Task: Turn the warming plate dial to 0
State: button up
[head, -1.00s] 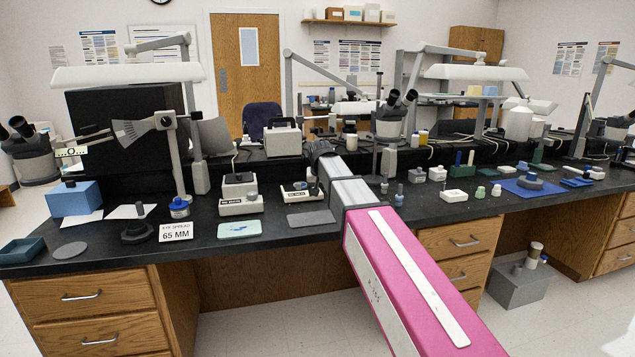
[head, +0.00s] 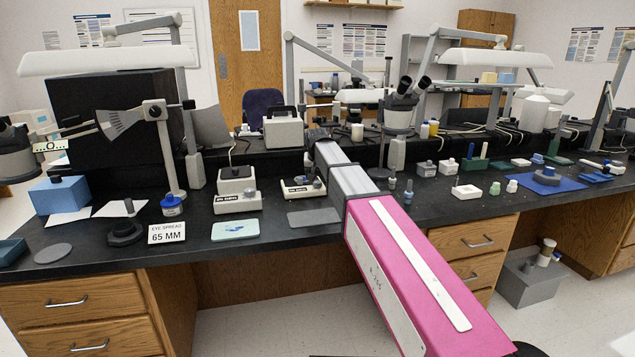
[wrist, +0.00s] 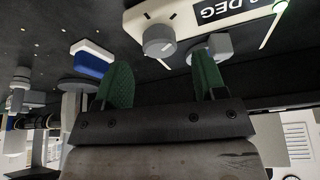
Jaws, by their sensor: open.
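In the wrist view a white box-like unit (wrist: 188,22) with a black label ending in "DEG" shows at the top, cut off by the frame. A round grey dial (wrist: 158,41) is on its near side, and a second grey knob-like part (wrist: 210,47) is partly behind a fingertip. My gripper (wrist: 161,82) is open, its two green fingers apart with nothing between them. The dial appears beyond the gap, apart from the fingers. In the head view a small white labelled unit (head: 303,188) stands left of my arm; its dial setting is too small to read.
A larger white unit (head: 236,198) stands to the left, near a "65 MM" card (head: 167,233). A grey mat (head: 313,218) lies in front. A microscope (head: 401,112) and small bottles stand right of my arm. The wrist view also shows a blue-and-white block (wrist: 92,58).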

aim_at(317, 182)
jog(key=shift+x, duration=1.75)
jog(key=shift+s, duration=0.1)
jog(key=c, duration=0.9)
jog(key=n+y, duration=0.1)
jog(key=n, duration=0.1)
jog(key=n+y, duration=0.1)
jog(key=n, duration=0.2)
jog(key=shift+d+n+g, duration=0.1)
jog(key=shift+n+g, duration=0.2)
jog(key=n+y, duration=0.1)
jog(key=n, duration=0.2)
jog(key=n+g+y, duration=0.1)
jog(key=n, duration=0.2)
jog(key=shift+g, duration=0.3)
jog(key=shift+n, duration=0.3)
